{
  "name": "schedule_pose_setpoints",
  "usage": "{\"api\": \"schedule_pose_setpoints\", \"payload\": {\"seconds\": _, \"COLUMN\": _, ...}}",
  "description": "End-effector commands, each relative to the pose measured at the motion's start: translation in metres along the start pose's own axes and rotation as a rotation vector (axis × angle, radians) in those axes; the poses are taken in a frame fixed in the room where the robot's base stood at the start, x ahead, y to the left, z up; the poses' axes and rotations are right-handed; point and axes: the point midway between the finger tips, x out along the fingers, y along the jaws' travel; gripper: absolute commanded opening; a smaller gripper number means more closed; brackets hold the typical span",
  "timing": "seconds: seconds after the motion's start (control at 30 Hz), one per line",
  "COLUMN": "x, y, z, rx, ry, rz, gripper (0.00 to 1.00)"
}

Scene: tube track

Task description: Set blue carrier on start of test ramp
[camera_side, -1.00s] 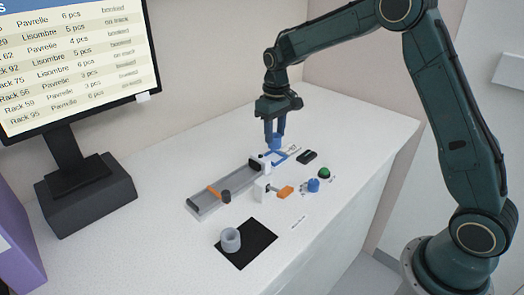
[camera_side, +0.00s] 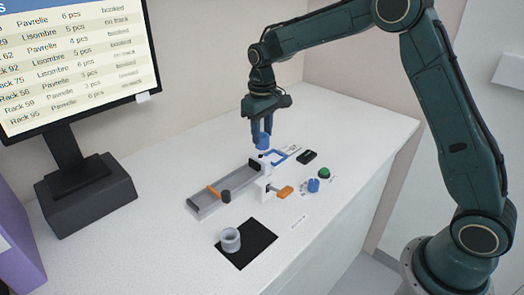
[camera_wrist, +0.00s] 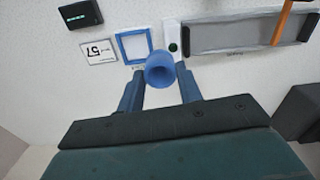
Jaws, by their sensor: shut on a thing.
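My gripper (camera_side: 263,136) is shut on the blue carrier (camera_side: 262,143), a small round cup, and holds it above the table. In the wrist view the carrier (camera_wrist: 160,70) sits between my two blue fingers, its open end toward the camera. The test ramp (camera_side: 232,190) is a grey track with dark ends and an orange bar across it. In the side view the carrier hangs just above its right, upper end. In the wrist view the ramp (camera_wrist: 235,36) lies to the right of the carrier.
A blue square frame (camera_wrist: 134,45) is marked near a card (camera_wrist: 99,51) and a black box (camera_wrist: 80,13). A grey cup (camera_side: 230,240) stands on a black mat (camera_side: 258,243).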

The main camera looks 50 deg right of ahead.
Motion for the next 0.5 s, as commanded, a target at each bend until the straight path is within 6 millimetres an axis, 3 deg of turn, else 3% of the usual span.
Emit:
{"api": "schedule_pose_setpoints", "payload": {"seconds": 0.2, "x": -0.005, "y": -0.065, "z": -0.012, "rx": -0.132, "ry": 0.001, "rz": 0.0, "gripper": 0.18}}
{"api": "schedule_pose_setpoints", "payload": {"seconds": 0.5, "x": -0.013, "y": -0.162, "z": -0.013, "rx": -0.324, "ry": 0.001, "rz": 0.0, "gripper": 0.18}}
